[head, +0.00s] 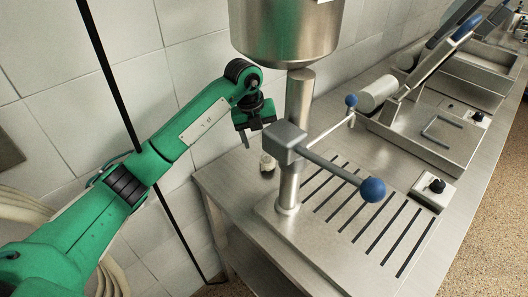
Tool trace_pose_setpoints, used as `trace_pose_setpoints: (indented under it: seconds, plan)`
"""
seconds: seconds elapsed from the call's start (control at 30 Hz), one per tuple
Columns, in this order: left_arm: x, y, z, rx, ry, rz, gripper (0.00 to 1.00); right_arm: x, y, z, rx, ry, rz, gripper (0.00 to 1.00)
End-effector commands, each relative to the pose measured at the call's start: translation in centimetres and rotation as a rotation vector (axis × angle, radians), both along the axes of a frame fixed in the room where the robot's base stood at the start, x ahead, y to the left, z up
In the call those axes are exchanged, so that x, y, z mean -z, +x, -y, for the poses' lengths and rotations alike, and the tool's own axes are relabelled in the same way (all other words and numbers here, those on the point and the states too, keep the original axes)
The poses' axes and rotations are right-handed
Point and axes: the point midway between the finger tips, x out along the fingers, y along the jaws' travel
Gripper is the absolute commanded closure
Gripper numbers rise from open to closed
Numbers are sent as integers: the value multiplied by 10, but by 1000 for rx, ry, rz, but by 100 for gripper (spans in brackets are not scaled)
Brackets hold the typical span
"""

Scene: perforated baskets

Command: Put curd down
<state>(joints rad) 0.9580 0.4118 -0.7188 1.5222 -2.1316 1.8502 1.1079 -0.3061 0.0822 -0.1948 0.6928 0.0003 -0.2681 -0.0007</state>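One grey finger shows clearly; the other is not distinct, so I cannot tell how far the gripper is open. My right gripper is not in view.
A steel hopper (287,30) on a post (299,110) stands just right of the lump. A lever with a blue knob (372,189) reaches over a slotted plate (370,215). Another steel machine (425,120) stands further right. A tiled wall (150,75) is behind.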

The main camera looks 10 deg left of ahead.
Motion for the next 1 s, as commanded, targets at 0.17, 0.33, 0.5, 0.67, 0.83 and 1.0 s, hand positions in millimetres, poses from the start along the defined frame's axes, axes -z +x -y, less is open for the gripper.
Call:
trace_pose_setpoints:
  seconds: [0.17,0.33,0.5,0.67,0.83,1.0]
  plan:
    - [-24,-2,-4,2,0,2,33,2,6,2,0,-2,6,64]
    - [-32,-3,-6,1,0,-1,33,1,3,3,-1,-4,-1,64]
    - [-32,-3,-6,0,0,-1,33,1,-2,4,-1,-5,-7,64]
    - [-32,-3,-6,1,0,-1,33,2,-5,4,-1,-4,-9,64]
    - [-27,-3,-1,13,-25,-7,33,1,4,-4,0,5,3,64]
    - [-6,-6,22,67,-162,-38,33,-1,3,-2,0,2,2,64]
